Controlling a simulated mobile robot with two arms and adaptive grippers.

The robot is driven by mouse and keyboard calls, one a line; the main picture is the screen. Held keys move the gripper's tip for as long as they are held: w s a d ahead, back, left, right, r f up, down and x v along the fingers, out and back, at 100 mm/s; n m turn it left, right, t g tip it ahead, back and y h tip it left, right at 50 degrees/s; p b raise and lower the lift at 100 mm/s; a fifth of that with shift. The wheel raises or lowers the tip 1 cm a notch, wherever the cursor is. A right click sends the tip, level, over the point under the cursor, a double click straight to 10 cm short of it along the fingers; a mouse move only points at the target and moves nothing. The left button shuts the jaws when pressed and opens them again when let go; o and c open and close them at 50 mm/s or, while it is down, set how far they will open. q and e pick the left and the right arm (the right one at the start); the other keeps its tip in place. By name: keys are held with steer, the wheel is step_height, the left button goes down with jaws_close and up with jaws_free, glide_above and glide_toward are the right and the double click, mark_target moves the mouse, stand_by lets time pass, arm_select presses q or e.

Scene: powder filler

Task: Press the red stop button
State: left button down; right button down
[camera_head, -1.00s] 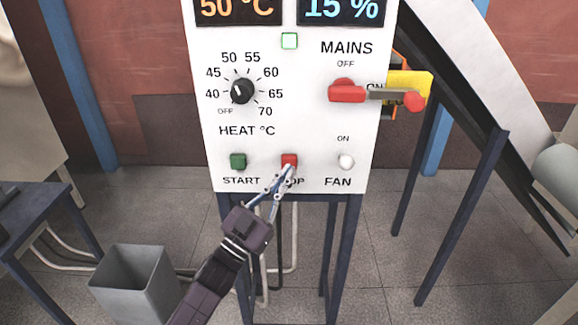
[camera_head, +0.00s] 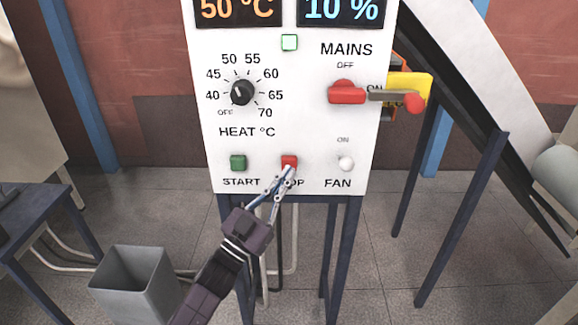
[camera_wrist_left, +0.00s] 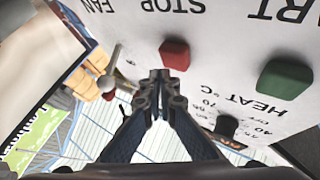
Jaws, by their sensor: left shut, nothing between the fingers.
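The red stop button (camera_head: 289,160) is on the lower front of the white control panel (camera_head: 300,120), above the partly covered STOP label. My left gripper (camera_head: 287,172) is shut and empty, its fingertips at the lower edge of the button in the head view. In the left wrist view, the red button (camera_wrist_left: 175,53) appears just above the closed fingertips (camera_wrist_left: 160,79). I cannot tell whether they touch it. My right gripper is not in view.
The green start button (camera_head: 238,162) is left of the stop button, the fan switch (camera_head: 346,162) right of it. Above are the heat knob (camera_head: 242,92) and red mains handle (camera_head: 346,92). A grey bin (camera_head: 140,285) stands on the floor at lower left.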

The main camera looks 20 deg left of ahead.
arm_select(q)
steer(key=shift+w, duration=0.15)
steer(key=shift+w+a, duration=0.15)
steer(key=shift+w, duration=0.1)
steer(key=shift+w, duration=0.1)
stand_by(0.7)
steer(key=shift+w+a, duration=0.15)
steer(key=shift+w, duration=0.3)
stand_by(0.4)
steer(key=shift+s, duration=0.1)
steer(key=shift+s+d, duration=0.25)
steer(key=shift+s, duration=0.6)
